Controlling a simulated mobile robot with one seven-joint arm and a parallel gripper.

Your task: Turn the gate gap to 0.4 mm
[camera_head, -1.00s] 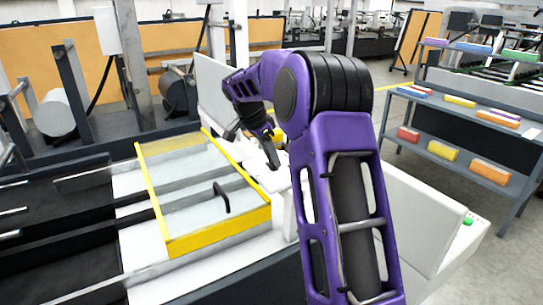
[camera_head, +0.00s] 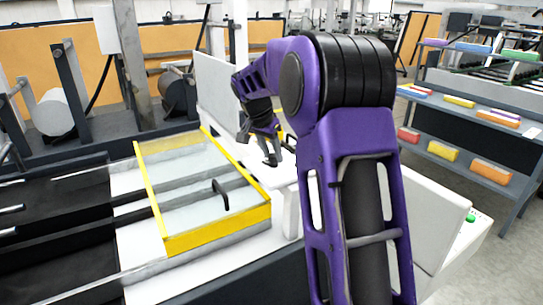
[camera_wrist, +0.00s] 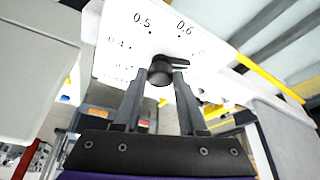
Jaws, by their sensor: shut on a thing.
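The gate gap knob (camera_wrist: 160,70) is black, with a bar-like pointer that reaches to the right in the wrist view. It sits on a white dial plate (camera_wrist: 112,28) with printed numbers. 0.5 and 0.6 read clearly at the top; the smaller marks at the left are faint. The pointer lies to the right of and below the 0.6 mark; I cannot tell its exact value. My gripper (camera_wrist: 157,84) is shut on the knob, one finger on each side. In the head view my gripper (camera_head: 268,153) is over the white housing, and the knob is hidden.
A yellow-framed clear guard (camera_head: 218,243) with a black handle (camera_head: 221,195) lies left of my gripper. White machine panels (camera_head: 436,220) stand to the right. A shelf rack (camera_head: 470,150) with coloured boxes stands farther right.

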